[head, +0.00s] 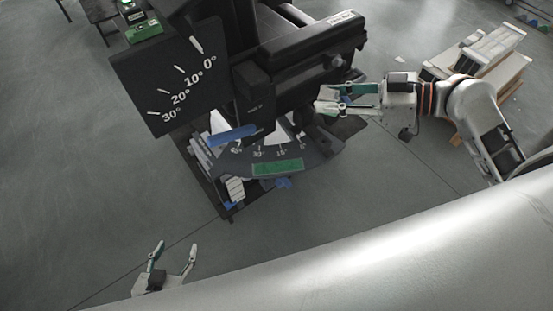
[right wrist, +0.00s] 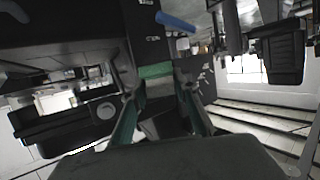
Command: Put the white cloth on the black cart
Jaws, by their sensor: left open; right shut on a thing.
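My right gripper (head: 326,100) reaches in from the right, beside the black machine. It is shut on a small pale grey thing (right wrist: 158,88) that shows between its fingers in the right wrist view. I cannot tell whether that is the white cloth. My left gripper (head: 174,256) is open and empty at the lower left, above the floor. I cannot clearly pick out the white cloth. White patches (head: 283,131) show behind the curved angle scale. No separate black cart is clear; the large black machine (head: 310,40) on a low dark base may be it.
A black panel with degree marks (head: 180,75) stands at the upper left. A curved scale with a green label (head: 277,167) sticks out below. Pale boxes or slats (head: 480,60) lie on the floor at the upper right. The floor at the left is clear.

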